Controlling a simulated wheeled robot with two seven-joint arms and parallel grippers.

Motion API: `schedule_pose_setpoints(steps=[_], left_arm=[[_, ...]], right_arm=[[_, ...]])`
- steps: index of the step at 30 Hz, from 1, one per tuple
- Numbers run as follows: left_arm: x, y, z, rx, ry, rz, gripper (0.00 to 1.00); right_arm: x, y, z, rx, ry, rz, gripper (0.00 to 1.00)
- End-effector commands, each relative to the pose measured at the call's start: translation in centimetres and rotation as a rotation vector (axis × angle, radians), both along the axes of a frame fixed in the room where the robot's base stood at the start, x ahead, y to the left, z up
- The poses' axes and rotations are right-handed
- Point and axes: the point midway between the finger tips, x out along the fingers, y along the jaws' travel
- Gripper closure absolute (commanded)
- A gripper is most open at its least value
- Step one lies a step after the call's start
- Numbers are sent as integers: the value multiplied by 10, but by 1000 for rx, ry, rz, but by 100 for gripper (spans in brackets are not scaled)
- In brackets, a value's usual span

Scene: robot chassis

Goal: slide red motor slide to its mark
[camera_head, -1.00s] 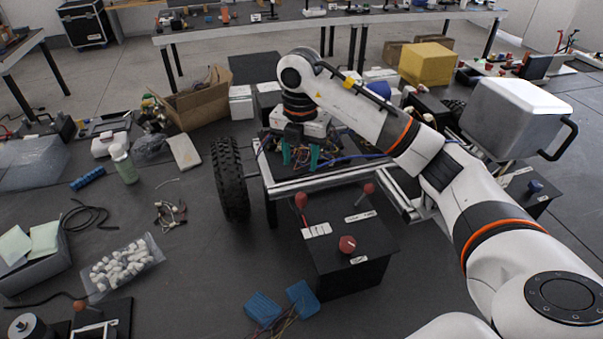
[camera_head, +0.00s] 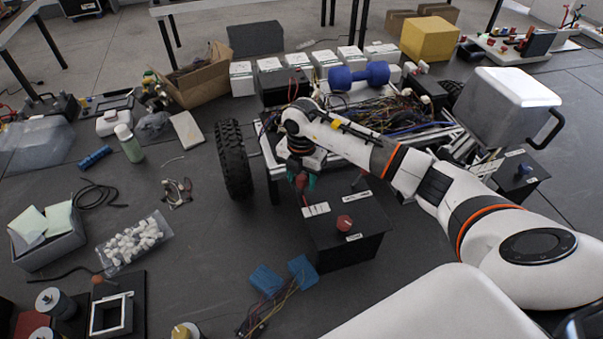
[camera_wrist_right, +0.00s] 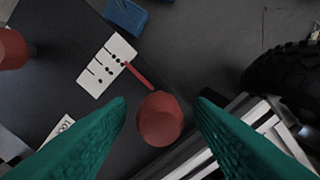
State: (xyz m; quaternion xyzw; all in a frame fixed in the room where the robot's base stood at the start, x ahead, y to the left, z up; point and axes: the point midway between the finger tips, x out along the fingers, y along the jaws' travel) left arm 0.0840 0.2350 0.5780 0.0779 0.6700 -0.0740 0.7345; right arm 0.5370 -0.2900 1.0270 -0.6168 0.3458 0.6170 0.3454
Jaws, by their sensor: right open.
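The red motor slide (camera_wrist_right: 160,119) is a round red knob with a thin red pointer. The pointer reaches the edge of a white card (camera_wrist_right: 106,66) with tick lines and black dots; I cannot tell which dot is its mark. The slide sits on a black control box (camera_head: 353,250), where the card also shows in the head view (camera_head: 316,209). My right gripper (camera_head: 303,181) is open above the slide. In the right wrist view its two teal fingers (camera_wrist_right: 161,112) stand on either side of the knob, apart from it. My left gripper is out of view.
A red rotary knob (camera_head: 344,222) sits on the box top, with another lever behind it. A black tyre (camera_head: 234,160) stands left of the box. The wired chassis lies behind. Blue blocks (camera_head: 302,270) lie in front on the dark floor.

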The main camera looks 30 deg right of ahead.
Motion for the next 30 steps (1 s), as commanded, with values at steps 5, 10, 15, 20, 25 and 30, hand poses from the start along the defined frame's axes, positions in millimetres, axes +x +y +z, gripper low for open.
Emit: schedule_pose_setpoints(steps=[5, 10, 15, 20, 25, 30], left_arm=[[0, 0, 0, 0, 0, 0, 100], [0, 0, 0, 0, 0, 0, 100], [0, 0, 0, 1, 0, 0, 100], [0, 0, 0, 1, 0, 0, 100], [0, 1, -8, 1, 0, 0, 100], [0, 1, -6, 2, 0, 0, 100]], right_arm=[[0, 0, -2, 0, 0, 1, 52], [0, 0, -2, 0, 0, 1, 62], [0, 0, -2, 0, 0, 0, 89], [0, 0, -1, 0, 0, 0, 100], [-1, -5, -3, -1, -1, -1, 100], [-1, -6, -1, -2, 0, -2, 100]])
